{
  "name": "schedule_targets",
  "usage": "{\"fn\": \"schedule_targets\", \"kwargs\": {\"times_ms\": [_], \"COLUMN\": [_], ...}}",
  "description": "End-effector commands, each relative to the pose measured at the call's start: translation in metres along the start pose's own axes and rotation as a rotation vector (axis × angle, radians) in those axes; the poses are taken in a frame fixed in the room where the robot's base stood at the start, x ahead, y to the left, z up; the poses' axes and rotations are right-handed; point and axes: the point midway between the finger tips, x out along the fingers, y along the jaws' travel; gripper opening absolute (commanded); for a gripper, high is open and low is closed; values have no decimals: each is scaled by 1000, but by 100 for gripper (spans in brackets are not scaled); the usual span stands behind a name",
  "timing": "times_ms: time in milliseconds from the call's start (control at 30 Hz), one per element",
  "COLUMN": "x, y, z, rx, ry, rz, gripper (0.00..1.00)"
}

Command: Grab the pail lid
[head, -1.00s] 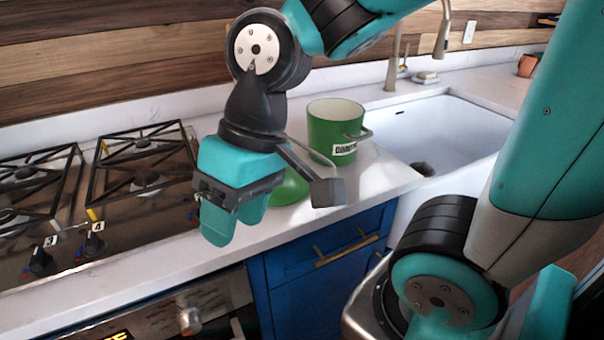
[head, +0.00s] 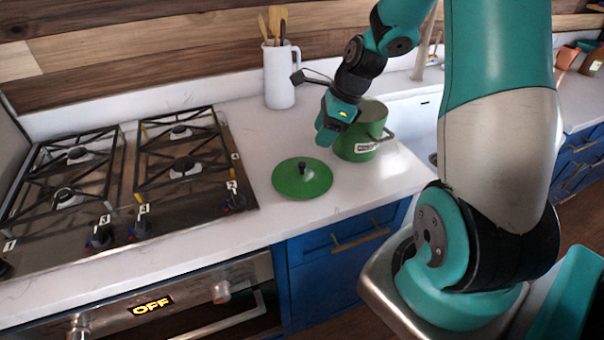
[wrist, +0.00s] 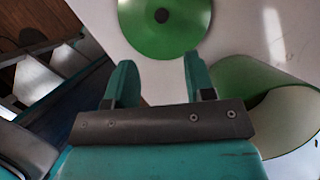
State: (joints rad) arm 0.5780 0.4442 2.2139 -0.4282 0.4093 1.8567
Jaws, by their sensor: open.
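The green pail lid (head: 302,180) lies flat on the white counter between the stove and the pail, its dark knob up. In the wrist view the lid (wrist: 150,40) shows at the top, beyond the fingertips. My gripper (head: 325,135) is above the counter, behind and right of the lid, partly in front of the pail. Its two fingers (wrist: 157,82) are apart with nothing between them.
A gas stove (head: 130,180) with black grates is left of the lid. A white utensil jug (head: 280,75) stands behind it. A sink (head: 425,110) lies right of the pail. The counter's front edge (head: 330,215) is clear, above blue cabinets (head: 330,265).

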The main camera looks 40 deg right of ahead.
Motion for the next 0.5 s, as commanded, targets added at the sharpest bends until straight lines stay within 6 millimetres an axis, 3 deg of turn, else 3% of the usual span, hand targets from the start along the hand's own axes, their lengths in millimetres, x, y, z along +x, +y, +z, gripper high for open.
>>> {"fn": "schedule_targets", "kwargs": {"times_ms": [200,500], "x": [46,70], "y": [1,0], "z": [1,2], "rx": [-3,-4], "ry": [1,1], "rz": [5,2], "gripper": [49,49]}}
